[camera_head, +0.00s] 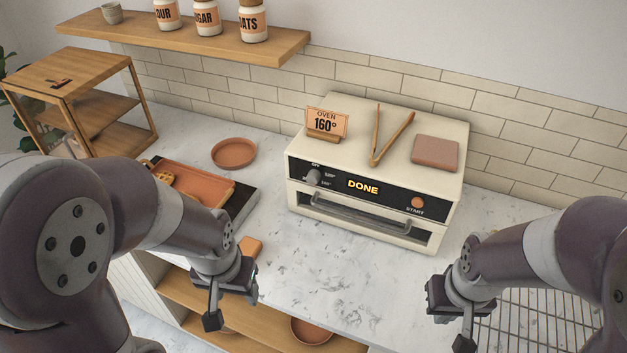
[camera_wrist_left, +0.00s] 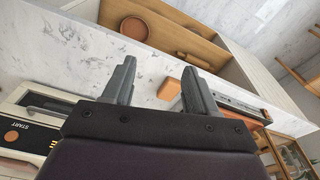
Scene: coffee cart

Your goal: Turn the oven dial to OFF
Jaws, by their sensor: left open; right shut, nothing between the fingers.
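The cream oven (camera_head: 365,180) stands on the marble counter against the tiled wall. Its grey dial (camera_head: 313,177) is on the left of the black front panel, with OFF printed above it and other marks around it. The dial's exact pointing is too small to tell. The panel display (camera_head: 362,187) reads DONE. My left gripper (camera_head: 228,305) is open and empty in front of the counter, below and left of the dial; its fingers also show in the left wrist view (camera_wrist_left: 158,85). My right gripper (camera_head: 464,325) is shut and empty, at lower right of the oven.
Tongs (camera_head: 390,135), a sign (camera_head: 327,122) reading OVEN 160° and a brown block (camera_head: 435,152) sit on the oven. A terracotta tray (camera_head: 190,190) and dish (camera_head: 234,153) are left of it. A wire rack (camera_head: 540,325) lies at right. Counter before the oven is clear.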

